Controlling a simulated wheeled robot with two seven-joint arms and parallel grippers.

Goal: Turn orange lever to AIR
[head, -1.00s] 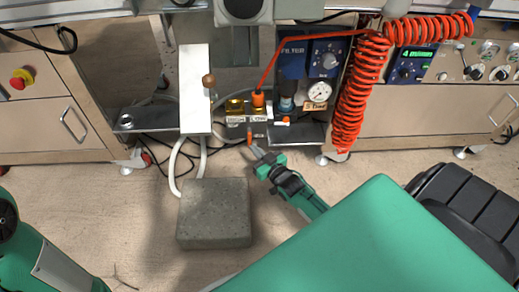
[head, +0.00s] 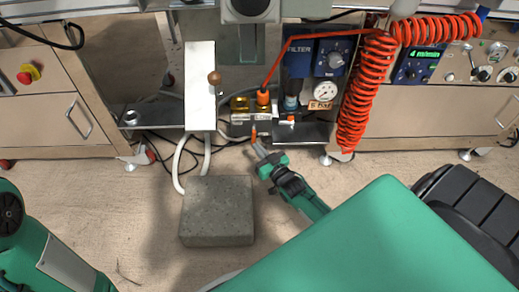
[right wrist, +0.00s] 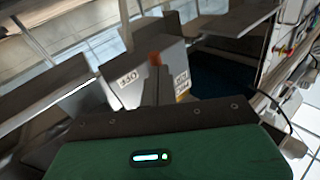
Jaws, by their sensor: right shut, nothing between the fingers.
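The orange lever (head: 253,134) is a small upright piece below the brass fittings at the front of the bench. My left gripper is out of view.
A white panel (head: 200,85) with a brown knob (head: 214,78) stands left of the lever. A coiled red hose (head: 355,105) hangs to the right, beside a gauge (head: 324,93). A grey stone block (head: 217,212) sits on the floor.

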